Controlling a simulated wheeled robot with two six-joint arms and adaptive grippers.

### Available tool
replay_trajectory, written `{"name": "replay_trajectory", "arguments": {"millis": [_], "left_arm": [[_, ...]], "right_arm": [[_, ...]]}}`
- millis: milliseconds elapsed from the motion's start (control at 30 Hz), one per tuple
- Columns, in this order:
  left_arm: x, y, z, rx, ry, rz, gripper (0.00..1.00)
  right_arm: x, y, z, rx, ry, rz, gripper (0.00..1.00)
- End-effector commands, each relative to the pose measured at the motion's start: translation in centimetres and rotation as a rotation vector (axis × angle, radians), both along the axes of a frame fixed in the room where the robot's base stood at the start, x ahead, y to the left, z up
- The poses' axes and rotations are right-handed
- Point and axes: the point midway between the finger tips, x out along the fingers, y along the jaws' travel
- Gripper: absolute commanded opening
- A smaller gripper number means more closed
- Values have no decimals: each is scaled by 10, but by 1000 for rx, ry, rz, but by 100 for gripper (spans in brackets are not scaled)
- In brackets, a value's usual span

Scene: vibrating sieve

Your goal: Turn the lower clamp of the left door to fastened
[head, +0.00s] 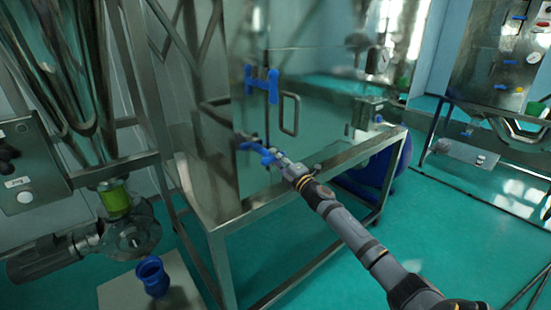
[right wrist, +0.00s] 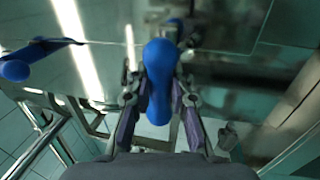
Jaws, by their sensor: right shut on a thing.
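The lower clamp (head: 265,153) is a blue part low on the metal cabinet's front, by the left door's lower edge. My right gripper (head: 281,162) reaches it from the lower right and is shut on it. In the right wrist view, the blue clamp knob (right wrist: 159,82) stands upright between the two fingers of the gripper (right wrist: 160,105). The fingers partly cover its sides. The left door (head: 310,80) looks flush with the cabinet front and carries a metal handle (head: 290,114). My left gripper is not in view.
A blue upper clamp (head: 262,84) sits above, left of the handle. Another blue piece (right wrist: 30,60) shows at left in the wrist view. The cabinet stands on a metal frame (head: 290,185). A control box (head: 368,113) is at right.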

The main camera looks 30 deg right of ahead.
Motion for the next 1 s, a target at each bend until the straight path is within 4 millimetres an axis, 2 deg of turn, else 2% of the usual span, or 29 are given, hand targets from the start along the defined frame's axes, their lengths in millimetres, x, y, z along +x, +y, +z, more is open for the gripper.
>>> {"name": "replay_trajectory", "arguments": {"millis": [300,333,500,900,1000], "left_arm": [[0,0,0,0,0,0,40],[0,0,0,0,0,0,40],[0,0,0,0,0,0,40],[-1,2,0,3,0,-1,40],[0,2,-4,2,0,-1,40]], "right_arm": [[0,0,-2,5,3,-1,0],[0,0,-2,5,3,-1,21],[0,0,-2,4,2,0,43],[0,0,0,-3,0,-1,43],[0,-1,-1,-70,-5,-1,43]]}}
